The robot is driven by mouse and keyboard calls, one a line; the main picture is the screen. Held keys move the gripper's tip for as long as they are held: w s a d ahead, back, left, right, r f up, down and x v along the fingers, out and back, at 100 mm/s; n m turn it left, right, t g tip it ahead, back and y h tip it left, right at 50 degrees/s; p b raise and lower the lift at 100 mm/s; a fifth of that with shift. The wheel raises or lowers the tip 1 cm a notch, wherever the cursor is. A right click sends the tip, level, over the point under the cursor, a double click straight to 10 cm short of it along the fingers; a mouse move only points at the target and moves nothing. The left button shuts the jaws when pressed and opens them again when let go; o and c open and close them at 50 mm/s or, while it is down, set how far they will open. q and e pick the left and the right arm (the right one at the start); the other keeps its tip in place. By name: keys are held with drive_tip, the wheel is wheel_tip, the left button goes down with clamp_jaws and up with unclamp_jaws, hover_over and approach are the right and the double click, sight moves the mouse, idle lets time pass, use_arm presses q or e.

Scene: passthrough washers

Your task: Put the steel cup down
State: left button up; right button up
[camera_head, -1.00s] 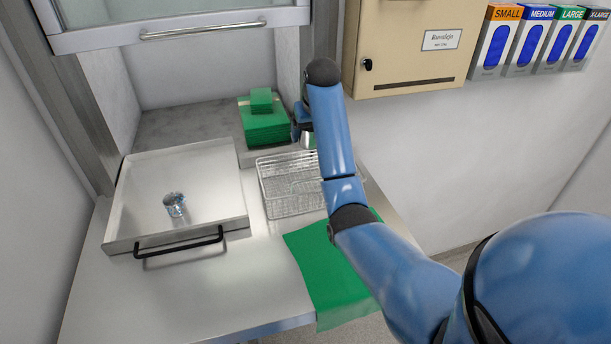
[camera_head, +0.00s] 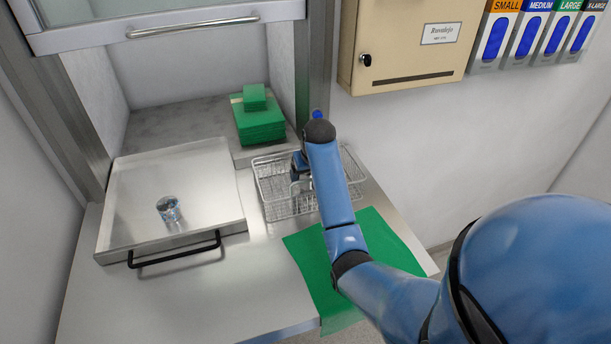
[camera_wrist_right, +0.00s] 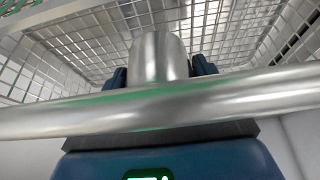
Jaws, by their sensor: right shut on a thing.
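My right gripper (camera_head: 299,184) is over the wire basket (camera_head: 268,192), largely hidden behind my forearm in the head view. In the right wrist view it (camera_wrist_right: 158,75) is shut on the steel cup (camera_wrist_right: 157,52), a shiny grey rounded shape between the dark fingers. The basket mesh spreads behind the cup. Whether the cup touches the basket floor cannot be told. A shiny bar crosses close in front of the wrist camera; what it belongs to is unclear. My left gripper is not in view.
A metal tray (camera_head: 125,205) with a black handle (camera_head: 175,252) stands at left, holding a small shiny cup (camera_head: 169,209). Green stacked packs (camera_head: 260,122) sit behind the basket. A green cloth (camera_head: 325,290) hangs over the front edge. A beige box (camera_head: 400,45) is on the wall.

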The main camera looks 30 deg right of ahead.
drive_tip(key=shift+f, duration=0.65)
drive_tip(key=shift+w+f, duration=0.35)
drive_tip(key=shift+f, duration=0.05)
drive_tip(key=shift+s, duration=0.2)
drive_tip(key=o, duration=0.9)
drive_tip(key=shift+s, duration=0.15)
drive_tip(key=shift+o, duration=0.6)
drive_tip(key=shift+w, duration=0.2)
